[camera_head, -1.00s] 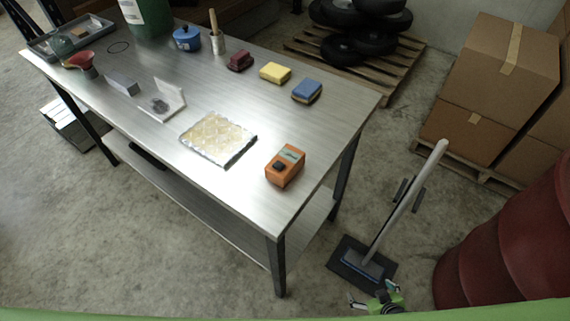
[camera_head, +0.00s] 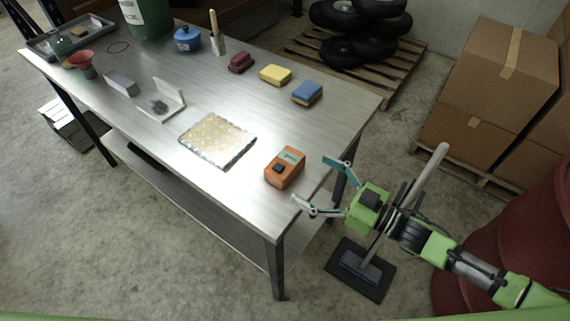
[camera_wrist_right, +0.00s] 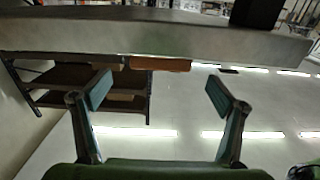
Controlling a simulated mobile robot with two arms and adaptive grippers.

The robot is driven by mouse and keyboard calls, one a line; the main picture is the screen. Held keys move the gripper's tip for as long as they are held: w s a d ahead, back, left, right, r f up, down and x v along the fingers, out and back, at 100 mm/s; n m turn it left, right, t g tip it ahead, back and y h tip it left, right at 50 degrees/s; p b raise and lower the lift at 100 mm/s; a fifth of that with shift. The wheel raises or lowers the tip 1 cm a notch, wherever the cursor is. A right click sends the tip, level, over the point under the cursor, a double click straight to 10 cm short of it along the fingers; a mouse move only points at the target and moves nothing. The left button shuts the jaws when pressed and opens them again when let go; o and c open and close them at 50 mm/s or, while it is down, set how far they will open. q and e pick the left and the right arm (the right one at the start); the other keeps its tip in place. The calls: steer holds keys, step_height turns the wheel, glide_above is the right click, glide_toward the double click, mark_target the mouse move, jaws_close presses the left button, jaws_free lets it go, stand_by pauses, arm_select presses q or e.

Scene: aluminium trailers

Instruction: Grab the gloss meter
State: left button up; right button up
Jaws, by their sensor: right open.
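The gloss meter, an orange box-shaped device (camera_head: 285,167) with a small display and a black knob, stands on the metal table near its front right corner. My right gripper (camera_head: 320,184) is open and empty just off the table's right edge, to the right of the gloss meter and apart from it, fingers pointing at it. In the right wrist view, which appears upside down, the orange device (camera_wrist_right: 160,64) shows at the table edge, beyond and between the open fingertips (camera_wrist_right: 158,93). My left gripper is not in view.
A foil-edged tan slab (camera_head: 217,139) lies left of the gloss meter. Blue (camera_head: 307,92) and yellow (camera_head: 275,74) sponges lie farther back. A broom-like tool (camera_head: 360,268) stands on the floor beneath my right arm, near a red barrel (camera_head: 520,235). The table edge (camera_wrist_right: 150,40) is close to my right gripper.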

mark_target(285, 162)
steer(key=x, duration=0.3)
steer(key=shift+w+a+r+p, duration=0.1)
steer(key=shift+w+a+p, duration=0.1)
steer(key=shift+a+p, duration=0.15)
steer(key=p+x, duration=0.1)
steer(key=x, duration=0.3)
steer(key=shift+a+r+p, duration=0.1)
steer(key=shift+r+p, duration=0.05)
steer(key=shift+p, duration=0.15)
steer(key=shift+w+a, duration=0.15)
steer(key=shift+w, duration=0.05)
steer(key=c, duration=1.4)
